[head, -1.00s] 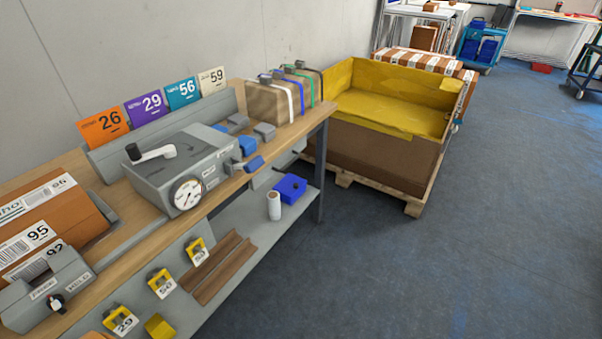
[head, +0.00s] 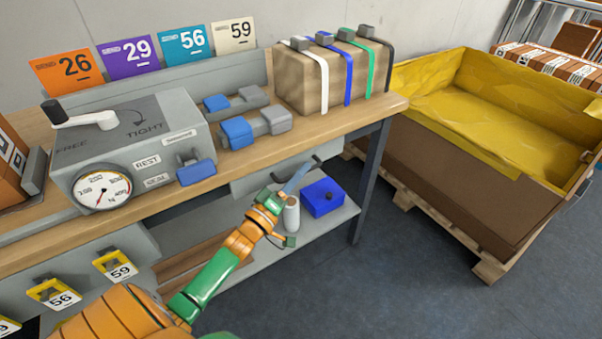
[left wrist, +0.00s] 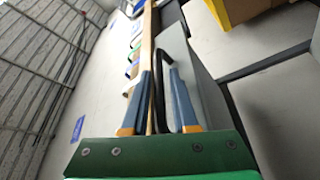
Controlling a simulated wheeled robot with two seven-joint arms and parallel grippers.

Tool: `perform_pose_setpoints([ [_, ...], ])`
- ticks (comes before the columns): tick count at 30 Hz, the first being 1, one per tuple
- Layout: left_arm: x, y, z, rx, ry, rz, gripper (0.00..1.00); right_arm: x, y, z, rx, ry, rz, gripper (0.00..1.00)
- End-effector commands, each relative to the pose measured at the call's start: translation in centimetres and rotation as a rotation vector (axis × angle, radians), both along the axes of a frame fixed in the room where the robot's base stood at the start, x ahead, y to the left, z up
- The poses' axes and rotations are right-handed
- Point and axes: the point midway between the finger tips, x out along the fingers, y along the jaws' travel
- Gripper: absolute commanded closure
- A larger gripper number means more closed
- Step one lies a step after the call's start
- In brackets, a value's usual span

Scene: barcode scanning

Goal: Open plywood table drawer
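The plywood table (head: 215,185) runs along the wall. A grey drawer (head: 250,184) hangs under its right end, with a dark bar handle (head: 318,164) on its front; it looks shut. My left gripper (head: 298,180) is at the drawer's front, close by the handle. In the left wrist view my left gripper (left wrist: 160,85) has its two blue fingers apart. The black handle (left wrist: 161,62) shows between them, beside the grey drawer (left wrist: 192,75). I cannot tell whether the fingers touch the handle. My right gripper is not in view.
A table leg (head: 370,180) stands right of the drawer. A yellow-lined crate (head: 470,170) stands beyond it. The floor in front is clear.

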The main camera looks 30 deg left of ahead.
Motion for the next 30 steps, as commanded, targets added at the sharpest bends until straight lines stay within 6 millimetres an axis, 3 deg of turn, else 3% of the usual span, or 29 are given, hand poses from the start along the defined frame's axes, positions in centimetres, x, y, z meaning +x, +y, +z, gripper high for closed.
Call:
perform_pose_setpoints([
  [8, 0.75, -0.02, 0.15, 0.002, 0.002, 0.001, 0.73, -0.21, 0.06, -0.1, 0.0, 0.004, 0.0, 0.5],
  [9, 0.74, -0.03, 0.14, 0.001, 0.002, 0.001, 0.76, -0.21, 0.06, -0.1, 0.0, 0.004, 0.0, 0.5],
  [12, 0.73, -0.02, 0.14, 0.001, 0.001, 0.001, 1.0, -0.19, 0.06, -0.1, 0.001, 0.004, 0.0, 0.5],
  [30, 0.69, -0.02, 0.1, 0.001, 0.002, 0.001, 1.0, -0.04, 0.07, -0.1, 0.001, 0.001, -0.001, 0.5],
])
